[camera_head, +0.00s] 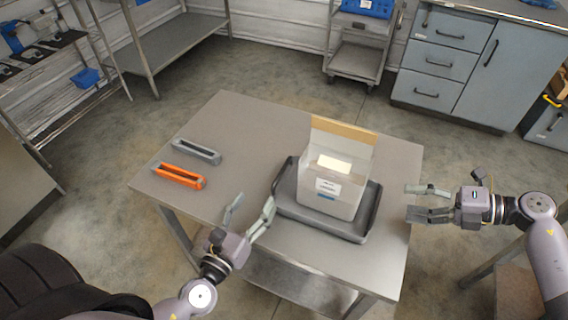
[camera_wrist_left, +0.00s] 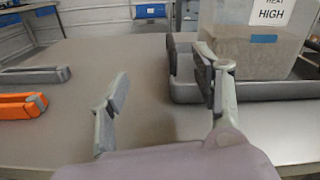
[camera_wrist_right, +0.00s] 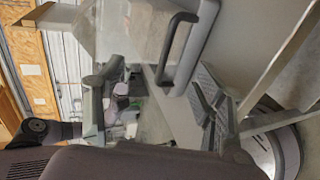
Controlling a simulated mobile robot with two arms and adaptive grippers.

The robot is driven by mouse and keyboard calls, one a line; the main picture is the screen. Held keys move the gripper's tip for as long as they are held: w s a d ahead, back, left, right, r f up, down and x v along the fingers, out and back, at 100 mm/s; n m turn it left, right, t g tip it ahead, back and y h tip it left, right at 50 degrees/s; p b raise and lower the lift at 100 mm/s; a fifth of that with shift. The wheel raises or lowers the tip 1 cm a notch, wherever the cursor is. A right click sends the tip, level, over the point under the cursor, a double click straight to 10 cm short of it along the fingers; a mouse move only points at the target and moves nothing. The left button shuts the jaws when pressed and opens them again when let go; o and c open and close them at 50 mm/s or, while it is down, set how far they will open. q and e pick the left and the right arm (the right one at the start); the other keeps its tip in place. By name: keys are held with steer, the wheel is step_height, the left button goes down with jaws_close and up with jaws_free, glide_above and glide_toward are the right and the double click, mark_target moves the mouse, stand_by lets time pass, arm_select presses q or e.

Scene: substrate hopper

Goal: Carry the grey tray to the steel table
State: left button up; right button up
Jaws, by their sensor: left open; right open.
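The grey tray (camera_head: 318,227) lies flat on a metal-topped table (camera_head: 245,125) in the middle of the head view. A pale open-topped box (camera_head: 318,197) with a label and raised flap stands in the tray. My left gripper (camera_head: 251,207) is open and empty at the tray's left end; in the left wrist view its right finger overlaps the tray's edge (camera_wrist_left: 185,88). My right gripper (camera_head: 408,201) is open and empty, off the tray's right end, just past the table edge. In the right wrist view the tray's handle (camera_wrist_right: 170,50) shows close by.
An orange holder (camera_head: 180,176) and a grey holder (camera_head: 197,151) lie on the table's left part. A steel table with a lower shelf (camera_head: 175,42) stands at the back left. A trolley (camera_head: 357,60) and a grey-blue cabinet (camera_head: 440,65) stand behind, with open floor between.

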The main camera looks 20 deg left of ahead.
steer(key=v, duration=0.4)
steer(key=shift+a, duration=0.1)
stand_by(0.4)
